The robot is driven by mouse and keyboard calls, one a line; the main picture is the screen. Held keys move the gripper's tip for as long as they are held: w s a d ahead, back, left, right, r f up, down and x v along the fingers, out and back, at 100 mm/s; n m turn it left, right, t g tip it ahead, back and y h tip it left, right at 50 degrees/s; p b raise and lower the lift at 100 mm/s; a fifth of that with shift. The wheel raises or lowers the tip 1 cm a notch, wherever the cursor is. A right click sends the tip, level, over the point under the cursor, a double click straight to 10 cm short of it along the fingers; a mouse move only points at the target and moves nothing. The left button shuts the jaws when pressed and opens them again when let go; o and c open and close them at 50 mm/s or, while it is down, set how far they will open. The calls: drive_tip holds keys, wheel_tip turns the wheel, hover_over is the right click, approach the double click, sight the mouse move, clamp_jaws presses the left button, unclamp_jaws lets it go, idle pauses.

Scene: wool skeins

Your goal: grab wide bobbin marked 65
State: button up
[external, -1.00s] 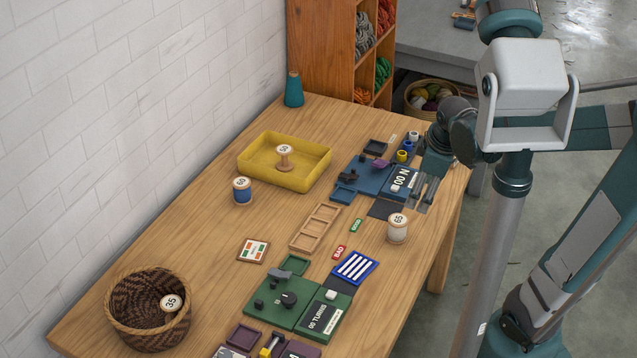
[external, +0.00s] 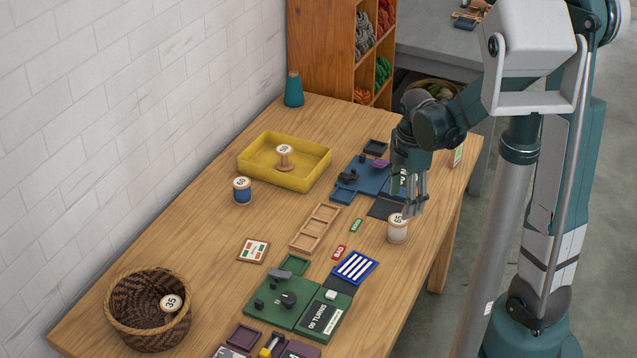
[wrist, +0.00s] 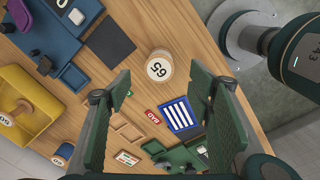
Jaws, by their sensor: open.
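My gripper (external: 413,208) is open, pointing down just above and slightly right of this bobbin in the external view. Its fingers hide a little of the bobbin's top. In the wrist view the two green finger pads (wrist: 165,112) are spread wide, and the bobbin lies beyond their tips with nothing between them.
A blue-banded bobbin (external: 242,192) stands left of the wooden tray (external: 315,228). Another bobbin (external: 284,158) stands in the yellow tray (external: 252,172). One marked 35 (external: 171,304) lies in the woven basket (external: 122,335). A blue board (external: 345,191) and a green board (external: 280,312) flank the 65 bobbin.

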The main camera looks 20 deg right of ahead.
sight(398, 219)
drive_tip(key=shift+w+a+f+n+g+p, duration=0.1)
drive_tip(key=shift+a+f+n+g+p, duration=0.1)
drive_tip(key=shift+f+n, duration=0.25)
drive_tip(key=shift+w+a+f+n+g+p, duration=0.1)
drive_tip(key=shift+f+n+p, duration=0.1)
drive_tip(key=shift+f+n, duration=0.2)
drive_tip(key=shift+f+b, duration=0.3)
drive_tip(key=shift+f, duration=0.95)
drive_tip(key=shift+f, duration=0.1)
drive_tip(key=shift+f+b, duration=0.65)
drive_tip(key=shift+f, duration=1.85)
drive_tip(key=c, duration=1)
